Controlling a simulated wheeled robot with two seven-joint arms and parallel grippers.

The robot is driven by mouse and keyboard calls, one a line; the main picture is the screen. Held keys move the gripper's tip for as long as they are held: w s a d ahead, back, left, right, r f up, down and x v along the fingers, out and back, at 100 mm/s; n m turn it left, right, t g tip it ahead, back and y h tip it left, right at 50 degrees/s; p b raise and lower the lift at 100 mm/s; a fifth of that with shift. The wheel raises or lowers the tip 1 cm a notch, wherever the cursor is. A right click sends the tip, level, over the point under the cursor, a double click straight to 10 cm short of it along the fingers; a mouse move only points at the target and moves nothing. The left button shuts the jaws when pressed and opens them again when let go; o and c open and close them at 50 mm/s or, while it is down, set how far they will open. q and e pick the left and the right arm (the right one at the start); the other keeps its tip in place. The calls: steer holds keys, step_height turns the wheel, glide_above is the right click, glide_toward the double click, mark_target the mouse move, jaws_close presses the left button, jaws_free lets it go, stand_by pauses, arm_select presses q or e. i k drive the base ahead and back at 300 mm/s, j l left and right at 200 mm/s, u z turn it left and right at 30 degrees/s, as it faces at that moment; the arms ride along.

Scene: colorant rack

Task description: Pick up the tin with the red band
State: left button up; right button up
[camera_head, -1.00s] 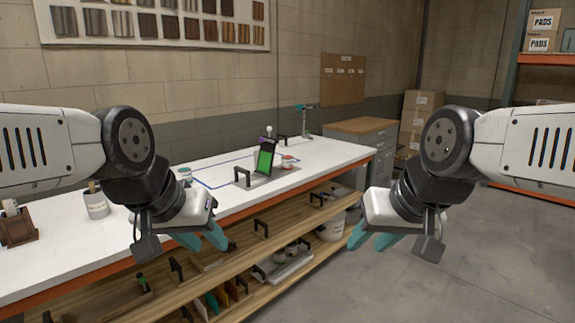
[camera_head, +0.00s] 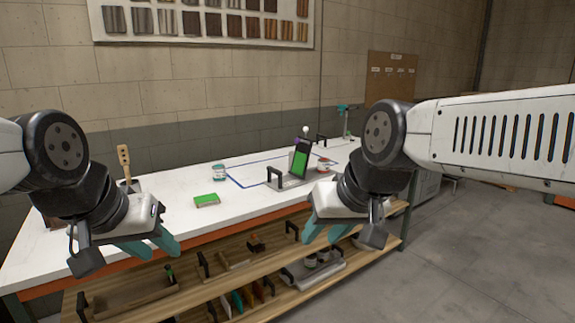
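A small pale tin with a red band (camera_head: 326,165) stands on the white workbench, just right of a dark device with a green screen (camera_head: 301,161). My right forearm and wrist are close to it in the picture, and its right side is partly hard to see. My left gripper (camera_head: 158,246) is in front of the bench at the left, with its teal fingers apart and nothing between them. My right gripper (camera_head: 326,231) hangs in front of the bench edge, below the red-banded tin in the picture. Its teal fingers are apart and empty.
A tin with a teal band (camera_head: 218,173) stands on the bench, left of the device. A green-topped block (camera_head: 207,200) lies nearer. The shelf below (camera_head: 205,292) holds trays and several small items. Grey floor (camera_head: 470,260) is open at right.

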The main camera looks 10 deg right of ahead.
mark_target(323, 164)
steer(key=i+l+u, duration=0.4)
steer(key=i+l, duration=0.15)
steer(key=l, duration=0.25)
steer(key=i+l+u, duration=0.2)
steer(key=l, duration=0.2)
steer(key=i+l, duration=0.2)
steer(key=l, duration=0.15)
steer(key=i+l, duration=0.15)
steer(key=l, duration=0.2)
steer(key=i+l, duration=0.2)
steer(key=l, duration=0.15)
steer(key=i+l+u, duration=0.1)
steer(key=l, duration=0.25)
steer(key=i+l, duration=0.2)
steer(key=l, duration=0.15)
steer(key=i+l, duration=0.2)
steer(key=l, duration=0.15)
steer(key=i+l, duration=0.15)
steer(key=l, duration=0.2)
steer(key=u, duration=0.05)
